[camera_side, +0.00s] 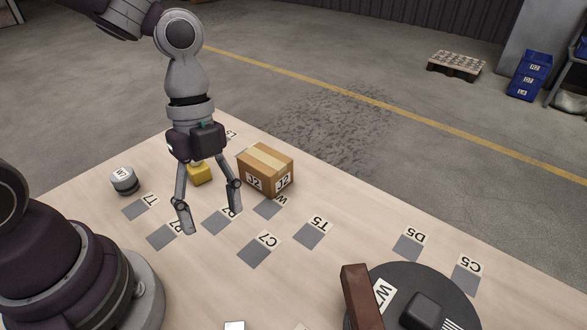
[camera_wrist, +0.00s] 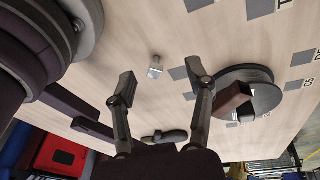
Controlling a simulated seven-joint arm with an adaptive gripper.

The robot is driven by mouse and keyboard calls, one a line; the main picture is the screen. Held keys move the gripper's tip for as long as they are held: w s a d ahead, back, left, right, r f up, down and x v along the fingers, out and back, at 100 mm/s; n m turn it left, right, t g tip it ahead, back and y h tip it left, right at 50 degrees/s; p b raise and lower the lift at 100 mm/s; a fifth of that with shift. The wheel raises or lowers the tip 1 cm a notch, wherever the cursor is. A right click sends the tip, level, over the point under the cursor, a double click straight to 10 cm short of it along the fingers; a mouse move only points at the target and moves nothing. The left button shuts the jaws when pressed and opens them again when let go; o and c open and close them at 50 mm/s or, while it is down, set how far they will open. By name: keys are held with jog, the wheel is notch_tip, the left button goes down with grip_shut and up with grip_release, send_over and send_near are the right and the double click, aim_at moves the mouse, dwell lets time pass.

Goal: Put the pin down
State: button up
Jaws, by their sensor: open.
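My gripper (camera_side: 211,216) hangs above the pale table with its fingers pointing down and spread apart. It is open, and nothing shows between its fingers; in the wrist view (camera_wrist: 160,77) the two fingertips are also well apart. I cannot identify a pin with certainty in either view. A small pale grey block (camera_wrist: 155,68) lies on the table, beyond the gap between the fingertips in the wrist view. A small white-topped thing (camera_side: 234,325) is cut off by the bottom edge of the side view. I cannot tell whether these are the same object.
A cardboard box (camera_side: 266,170) and a yellow block (camera_side: 200,174) stand behind my gripper. A grey cylinder (camera_side: 124,181) stands to the left. A dark round plate (camera_side: 450,285) and a brown bar (camera_side: 362,298) are at front right. Flat grey labelled squares (camera_side: 310,236) mark the table.

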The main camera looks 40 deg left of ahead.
jog(key=a+r+n+t+y, duration=0.2)
jog(key=a+r+n+t, duration=0.5)
jog(key=n, duration=1.3)
jog(key=shift+a+r+t, duration=0.3)
jog(key=shift+a+r, duration=0.2)
jog(key=shift+r, duration=0.2)
